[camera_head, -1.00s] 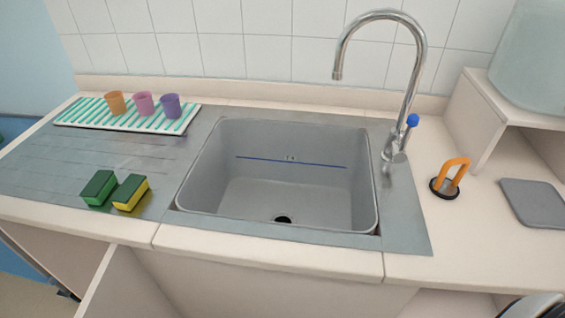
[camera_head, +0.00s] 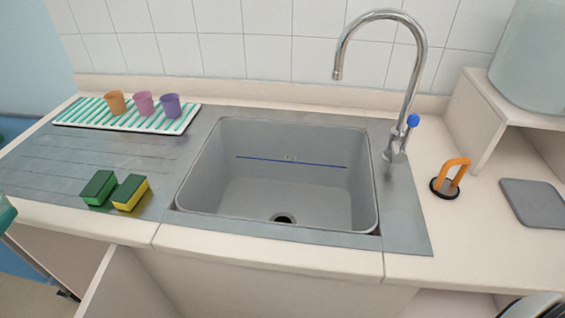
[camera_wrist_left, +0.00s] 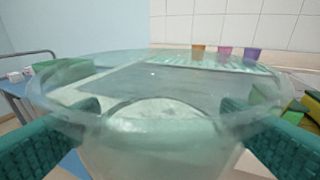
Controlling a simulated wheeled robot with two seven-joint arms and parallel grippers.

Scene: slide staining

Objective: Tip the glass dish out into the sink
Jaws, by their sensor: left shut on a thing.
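The glass dish (camera_wrist_left: 150,140) is a clear, wide-rimmed vessel and fills the middle of the left wrist view. My left gripper (camera_wrist_left: 166,108) is shut on it, with a teal finger at each side. The dish looks roughly upright, and I cannot tell what it holds. In the head view only a small teal piece, apparently of my left gripper, shows at the left edge. The grey sink (camera_head: 285,190) is empty, with a dark drain and a blue line on its back wall. My right gripper is out of view.
A chrome tap (camera_head: 420,60) arches behind the sink. Two sponges (camera_head: 115,190) lie left of it. Three cups (camera_head: 143,103) stand on a striped mat (camera_head: 70,115) at the back left. An orange-handled item (camera_head: 452,178) and a grey pad (camera_head: 535,202) are to the right.

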